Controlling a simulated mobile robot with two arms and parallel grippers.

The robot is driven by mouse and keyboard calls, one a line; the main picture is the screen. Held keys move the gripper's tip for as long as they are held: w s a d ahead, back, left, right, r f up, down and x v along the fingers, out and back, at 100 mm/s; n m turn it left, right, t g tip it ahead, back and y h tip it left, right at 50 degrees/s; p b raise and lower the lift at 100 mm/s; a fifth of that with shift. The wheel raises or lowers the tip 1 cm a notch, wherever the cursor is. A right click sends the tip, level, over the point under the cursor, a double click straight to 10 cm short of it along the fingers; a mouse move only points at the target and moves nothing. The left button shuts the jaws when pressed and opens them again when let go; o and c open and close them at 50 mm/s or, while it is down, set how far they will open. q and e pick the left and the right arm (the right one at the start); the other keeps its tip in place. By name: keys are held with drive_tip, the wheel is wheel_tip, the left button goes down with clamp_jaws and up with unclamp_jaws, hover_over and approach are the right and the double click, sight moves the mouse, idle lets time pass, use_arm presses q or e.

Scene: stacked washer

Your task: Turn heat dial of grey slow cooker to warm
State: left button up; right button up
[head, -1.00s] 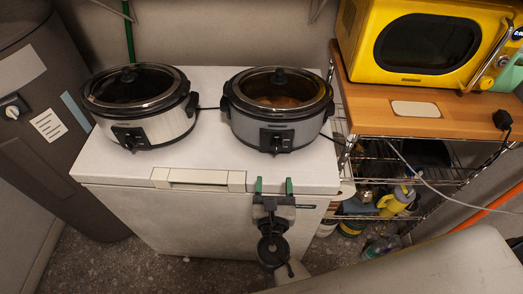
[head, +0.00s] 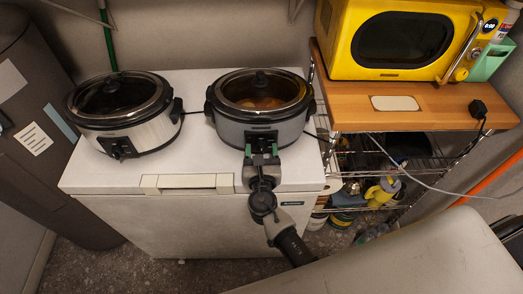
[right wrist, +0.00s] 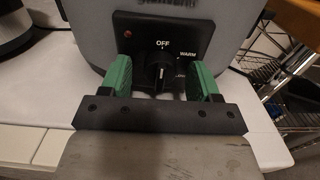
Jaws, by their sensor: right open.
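The grey slow cooker (head: 262,108) stands on the white chest at its right side, with a glass lid on and food showing through it. Its front panel shows in the right wrist view, with a black heat dial (right wrist: 158,72) and the words OFF above it and WARM to the right. A lower label is partly hidden. My right gripper (head: 262,151) is at the front panel. In the right wrist view its two green fingers (right wrist: 159,75) are open, one on each side of the dial, with gaps between them and the knob. My left gripper is out of view.
A second, silver-white slow cooker (head: 122,117) stands to the left on the white chest (head: 190,168). A yellow microwave (head: 402,38) sits on a wooden-topped wire rack (head: 355,110) at the right. A cord runs beside the rack.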

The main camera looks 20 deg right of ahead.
drive_tip(key=c, duration=0.9)
drive_tip(key=shift+c, duration=0.2)
drive_tip(key=shift+f+m+b, duration=0.2)
drive_tip(key=shift+m+b, duration=0.75)
drive_tip(key=shift+m, duration=0.15)
drive_tip(key=m+b, duration=0.2)
drive_tip(key=shift+m, duration=0.3)
drive_tip(key=m+b, duration=0.3)
drive_tip(key=m, duration=0.1)
drive_tip(key=shift+r+m+b, duration=0.1)
drive_tip(key=shift+m+b, duration=0.7)
drive_tip(key=shift+m, duration=0.6)
